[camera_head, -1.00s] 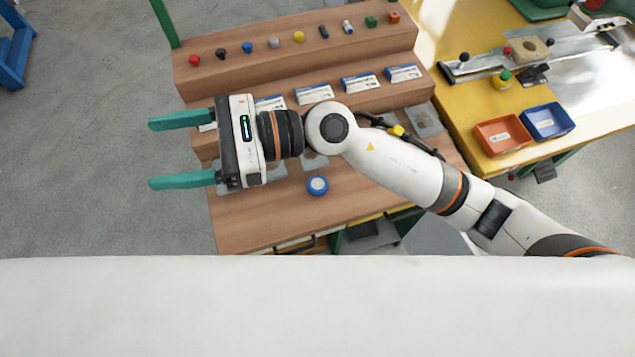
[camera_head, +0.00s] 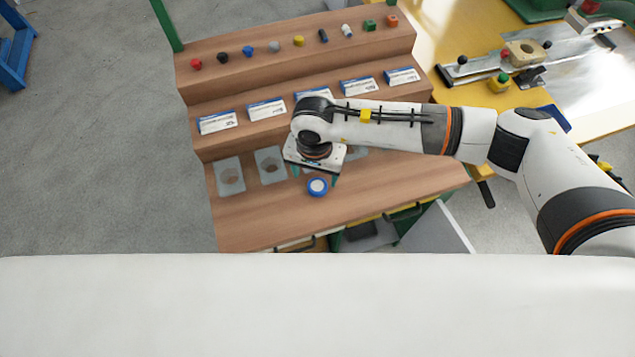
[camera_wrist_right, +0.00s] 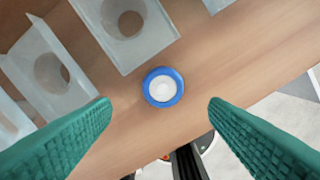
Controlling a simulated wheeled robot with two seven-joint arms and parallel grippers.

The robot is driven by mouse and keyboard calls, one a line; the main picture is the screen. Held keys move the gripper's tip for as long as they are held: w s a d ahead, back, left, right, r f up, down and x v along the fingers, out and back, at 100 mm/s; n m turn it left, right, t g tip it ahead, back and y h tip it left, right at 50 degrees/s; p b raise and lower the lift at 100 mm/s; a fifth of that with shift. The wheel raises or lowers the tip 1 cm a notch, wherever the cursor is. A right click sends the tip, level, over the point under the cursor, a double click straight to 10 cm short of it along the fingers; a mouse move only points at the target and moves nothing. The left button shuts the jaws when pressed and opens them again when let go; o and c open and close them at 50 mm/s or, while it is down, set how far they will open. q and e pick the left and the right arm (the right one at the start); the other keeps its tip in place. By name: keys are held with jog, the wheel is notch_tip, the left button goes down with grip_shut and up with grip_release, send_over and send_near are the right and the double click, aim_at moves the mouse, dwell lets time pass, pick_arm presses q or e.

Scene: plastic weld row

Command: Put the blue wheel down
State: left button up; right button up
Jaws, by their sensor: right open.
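The blue wheel (camera_head: 317,187), a blue ring with a white centre, lies on the wooden bench top (camera_head: 260,225) near its front edge. It also shows in the right wrist view (camera_wrist_right: 163,87), lying flat and apart from both fingers. My right gripper (camera_head: 315,176) points down just behind the wheel, with its teal fingertips partly hidden under the wrist. My left gripper is not in view.
Grey holders with holes (camera_head: 229,176) stand on the bench top behind the wheel. Several labelled boxes (camera_head: 266,108) line the step above, and small coloured parts (camera_head: 248,51) line the top step. A yellow table (camera_head: 470,95) with a blue tray (camera_head: 553,116) stands at right.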

aim_at(317, 186)
jog(key=f, duration=0.1)
jog(key=f+p, duration=0.1)
jog(key=f, duration=0.2)
jog(key=shift+w+d+f+p, duration=0.1)
jog(key=shift+d+f+p, duration=0.15)
jog(key=shift+f+p, duration=0.15)
jog(key=shift+f, duration=0.4)
jog(key=shift+c, duration=0.2)
jog(key=c, duration=1)
